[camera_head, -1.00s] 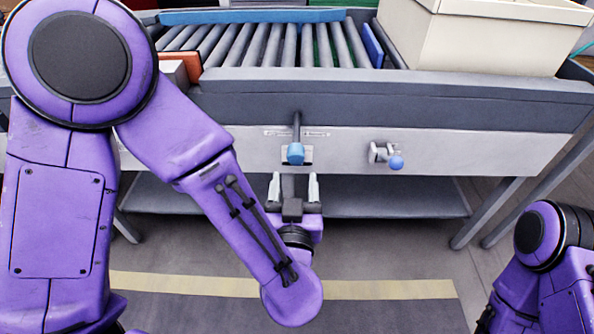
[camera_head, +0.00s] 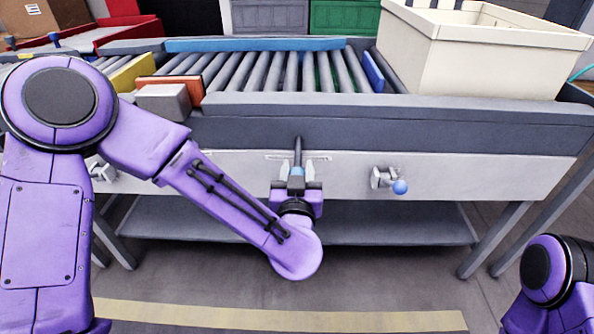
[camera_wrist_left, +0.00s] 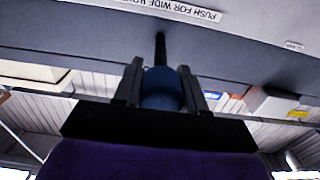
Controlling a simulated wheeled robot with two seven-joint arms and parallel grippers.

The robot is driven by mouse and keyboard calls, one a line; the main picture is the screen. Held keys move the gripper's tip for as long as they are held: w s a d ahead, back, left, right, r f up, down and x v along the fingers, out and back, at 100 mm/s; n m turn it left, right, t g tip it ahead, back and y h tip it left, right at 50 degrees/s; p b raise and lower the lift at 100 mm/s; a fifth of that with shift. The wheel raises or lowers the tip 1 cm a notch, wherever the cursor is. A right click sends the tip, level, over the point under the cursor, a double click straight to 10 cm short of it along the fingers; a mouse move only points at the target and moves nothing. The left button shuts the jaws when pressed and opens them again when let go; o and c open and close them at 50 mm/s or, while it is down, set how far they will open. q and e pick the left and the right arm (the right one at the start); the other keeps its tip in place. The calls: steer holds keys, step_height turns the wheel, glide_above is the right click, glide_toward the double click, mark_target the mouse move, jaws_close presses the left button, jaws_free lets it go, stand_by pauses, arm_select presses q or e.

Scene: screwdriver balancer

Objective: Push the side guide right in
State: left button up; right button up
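A blue knob (camera_head: 297,172) on a dark rod sticks out of the front of the grey conveyor frame (camera_head: 400,125); it also shows in the wrist view (camera_wrist_left: 162,88). My left gripper (camera_head: 296,174) is at the knob, one finger on each side. In the wrist view the fingers (camera_wrist_left: 161,85) flank the knob closely; whether they press on it is unclear. A long blue bar (camera_head: 255,45) lies along the far side of the rollers (camera_head: 275,70). My right arm (camera_head: 555,280) shows at the lower right; its gripper is out of view.
A second knob, pale blue on a metal mount (camera_head: 399,186), sticks out to the right. A cream box (camera_head: 490,55) stands at the conveyor's right end. A grey block (camera_head: 170,103) and an orange plate (camera_head: 172,84) are at the left. A lower shelf (camera_head: 400,225) runs beneath.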

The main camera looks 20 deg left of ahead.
arm_select(q)
jaws_close()
steer(key=shift+w+a+r+p, duration=0.1)
steer(key=shift+w+r+p, duration=0.1)
steer(key=shift+w+p, duration=0.15)
steer(key=p+x, duration=0.2)
steer(key=x, duration=0.4)
steer(key=shift+w+f, duration=0.15)
steer(key=o, duration=0.8)
jaws_free()
